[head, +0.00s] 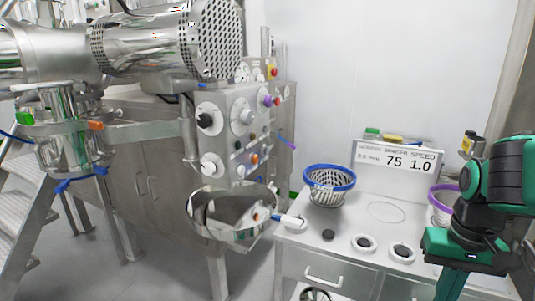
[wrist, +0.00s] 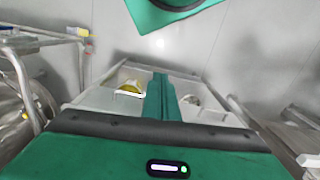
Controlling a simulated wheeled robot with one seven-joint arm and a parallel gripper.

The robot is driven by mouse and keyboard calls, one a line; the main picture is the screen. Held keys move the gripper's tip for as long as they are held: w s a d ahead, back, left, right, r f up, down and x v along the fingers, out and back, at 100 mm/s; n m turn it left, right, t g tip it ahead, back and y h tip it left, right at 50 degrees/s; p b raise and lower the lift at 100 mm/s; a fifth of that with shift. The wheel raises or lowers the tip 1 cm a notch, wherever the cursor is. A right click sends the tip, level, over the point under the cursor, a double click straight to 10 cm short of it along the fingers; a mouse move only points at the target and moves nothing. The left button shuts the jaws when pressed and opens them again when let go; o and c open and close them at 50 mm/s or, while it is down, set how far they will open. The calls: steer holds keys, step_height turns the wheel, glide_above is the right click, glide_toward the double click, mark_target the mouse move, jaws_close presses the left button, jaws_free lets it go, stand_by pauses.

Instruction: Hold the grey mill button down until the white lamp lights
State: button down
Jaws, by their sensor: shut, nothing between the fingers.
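The steel control panel (head: 235,135) stands at the centre of the head view, with several small buttons and round white fittings on its face. Small buttons sit in its middle and lower part, one of them orange-red (head: 254,158). They are too small to tell which is the grey mill button or the white lamp, or whether any lamp is lit. My green gripper (head: 452,286) hangs at the lower right of the head view, pointing down, well apart from the panel. In the wrist view my gripper's fingers (wrist: 160,80) are together, with nothing between them.
A steel bowl (head: 232,232) is below the panel. The counter (head: 300,232) at right holds a blue-rimmed basket (head: 328,197), a purple-rimmed basket (head: 440,197) near my arm, white rings (head: 365,252) and a speed sign (head: 397,160). A red button on yellow (head: 271,71) tops the machine.

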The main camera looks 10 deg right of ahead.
mark_target(267, 151)
steer(key=w+a+r+n+t+h, duration=0.15)
steer(key=w+n+t, duration=0.25)
steer(key=w, duration=0.9)
steer(key=w+a+r+n+t+y, duration=0.1)
steer(key=w+r+n+t, duration=0.2)
steer(key=w, duration=1)
steer(key=w+a+r+n+t+y, duration=0.1)
steer(key=w+a+r+n+t, duration=0.2)
steer(key=w, duration=0.6)
steer(key=w+a+r+n+t+y, duration=0.2)
steer(key=w+a+r+n+t, duration=0.1)
steer(key=w+a, duration=0.5)
steer(key=shift+w+r+n+t, duration=0.4)
steer(key=shift+w+r+t, duration=0.4)
steer(key=shift+r, duration=0.1)
steer(key=w+a, duration=0.5)
steer(key=a, duration=0.2)
